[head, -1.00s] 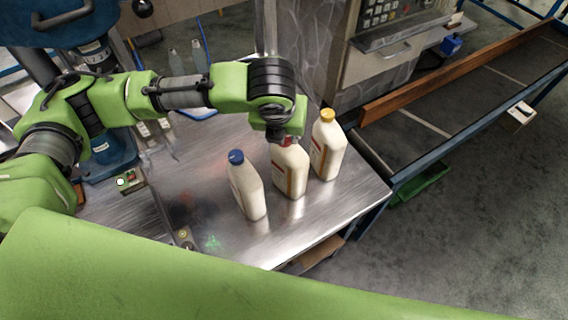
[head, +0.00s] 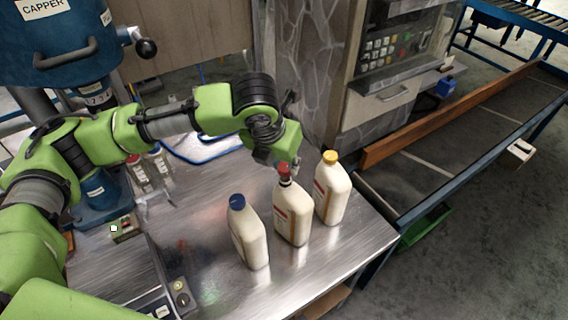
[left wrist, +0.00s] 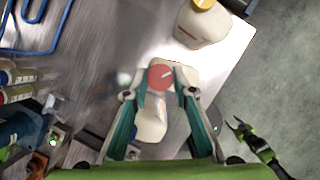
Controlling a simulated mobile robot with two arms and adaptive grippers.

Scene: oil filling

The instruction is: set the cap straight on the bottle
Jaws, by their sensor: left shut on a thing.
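The middle bottle (head: 292,215) is cream-white with a red and tan label and stands upright on the metal table. A red cap (head: 284,169) is at its top, with a dark band below it. My left gripper (head: 285,173) is shut on the cap from above. In the left wrist view the red cap (left wrist: 160,76) sits between the fingertips, over the bottle (left wrist: 152,120). I cannot tell whether the cap is seated or tilted on the neck. My right gripper (left wrist: 240,130) shows small and dark at the right of the left wrist view; its opening is unclear.
A blue-capped bottle (head: 248,235) stands left of the middle one, and a yellow-capped bottle (head: 331,190) stands right. The blue capper machine (head: 65,50) is at the left. A conveyor (head: 450,135) runs along the right. The table's front right is bare.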

